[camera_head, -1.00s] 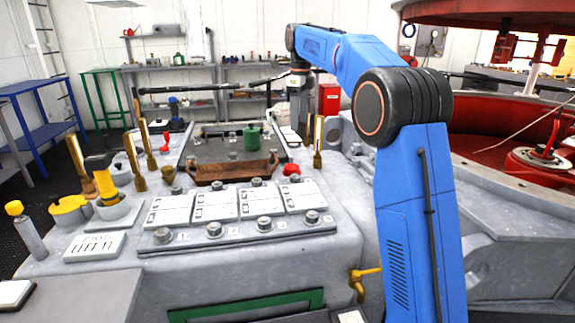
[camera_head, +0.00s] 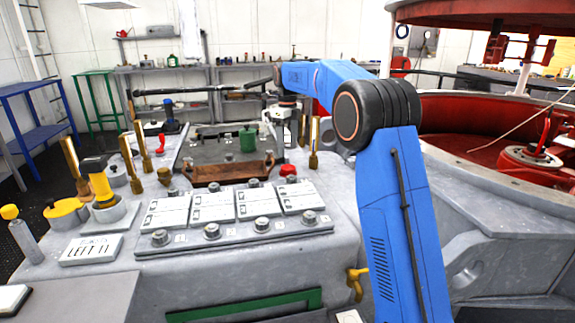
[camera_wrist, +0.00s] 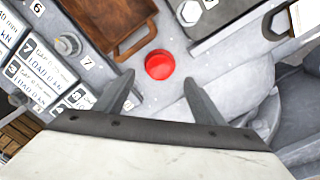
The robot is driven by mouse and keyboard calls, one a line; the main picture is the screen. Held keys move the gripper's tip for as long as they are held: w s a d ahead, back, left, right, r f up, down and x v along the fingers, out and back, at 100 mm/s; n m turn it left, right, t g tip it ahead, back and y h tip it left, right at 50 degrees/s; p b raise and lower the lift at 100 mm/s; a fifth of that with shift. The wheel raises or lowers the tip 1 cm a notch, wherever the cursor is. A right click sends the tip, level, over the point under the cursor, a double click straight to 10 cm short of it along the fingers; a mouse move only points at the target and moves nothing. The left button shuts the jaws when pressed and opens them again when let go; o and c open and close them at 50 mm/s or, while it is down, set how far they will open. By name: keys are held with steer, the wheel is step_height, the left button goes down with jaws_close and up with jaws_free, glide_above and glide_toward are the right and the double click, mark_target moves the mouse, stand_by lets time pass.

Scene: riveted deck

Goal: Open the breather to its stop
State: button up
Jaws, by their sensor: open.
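No part carries a readable "breather" label, so I cannot tell for sure which one it is. A round red cap (camera_wrist: 159,64) stands on the grey deck in the wrist view, between and beyond my fingertips. It also shows in the head view (camera_head: 289,170), at the right end of the brown tray. My gripper (camera_wrist: 158,88) is open, its two dark fingers apart, with nothing between them. In the head view my gripper (camera_head: 274,138) hangs over the back of the deck, behind the red cap. No finger touches the cap.
A brown tray (camera_head: 228,172) lies left of the cap, with a green can (camera_head: 248,138) behind it. Numbered plates with grey knobs (camera_head: 262,223) stand in front. Upright brass posts (camera_head: 314,140) rise close to my gripper. A yellow tap (camera_head: 357,283) is on the front side.

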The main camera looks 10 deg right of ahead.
mark_target(288, 167)
step_height(288, 167, down, 8)
stand_by(0.4)
steer(key=c, duration=1.1)
